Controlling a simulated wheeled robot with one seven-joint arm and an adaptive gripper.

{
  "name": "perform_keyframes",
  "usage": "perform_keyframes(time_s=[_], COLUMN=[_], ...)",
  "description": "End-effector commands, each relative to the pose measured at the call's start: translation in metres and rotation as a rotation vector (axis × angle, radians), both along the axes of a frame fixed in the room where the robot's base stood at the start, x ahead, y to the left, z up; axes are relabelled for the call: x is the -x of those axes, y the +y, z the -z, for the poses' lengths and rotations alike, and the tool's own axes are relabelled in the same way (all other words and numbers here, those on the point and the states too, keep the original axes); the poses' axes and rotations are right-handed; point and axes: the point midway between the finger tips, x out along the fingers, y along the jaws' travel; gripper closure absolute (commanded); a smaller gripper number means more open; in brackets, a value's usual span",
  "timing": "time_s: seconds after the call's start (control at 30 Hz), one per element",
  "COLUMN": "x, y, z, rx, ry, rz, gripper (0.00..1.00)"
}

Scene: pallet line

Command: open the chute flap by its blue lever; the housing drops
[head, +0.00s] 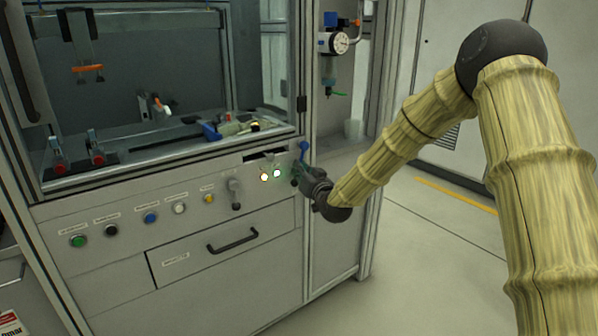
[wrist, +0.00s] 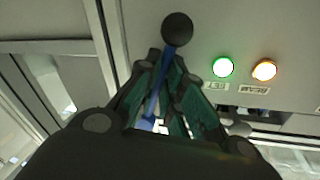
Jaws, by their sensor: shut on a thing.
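The blue lever (head: 304,147) is at the right edge of the cabinet's front panel, and its lower part is mostly hidden by my gripper in the head view. In the wrist view the blue lever (wrist: 153,102) runs between my fingers, and its black ball knob (wrist: 177,28) sticks out past the fingertips. My gripper (head: 299,173) is shut on the lever; the fingers also show in the wrist view (wrist: 169,65). A dark chute slot (head: 264,155) lies left of the lever. I cannot make out the flap's position or a housing there.
A green lamp (head: 277,173) and an orange lamp (head: 264,177) glow close left of my gripper. A drawer handle (head: 233,240) juts out below, with several buttons and a grey switch (head: 235,194) on the panel. The floor at right is clear.

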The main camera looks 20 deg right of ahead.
Motion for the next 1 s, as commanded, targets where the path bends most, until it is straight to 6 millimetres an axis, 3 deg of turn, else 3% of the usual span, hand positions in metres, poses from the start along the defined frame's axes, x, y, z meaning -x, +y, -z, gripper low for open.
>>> perform_keyframes(time_s=[1.0], x=[-0.013], y=[-0.036], z=[0.005], rx=[0.477], ry=[-0.171], rz=[0.000], gripper=[1.00])
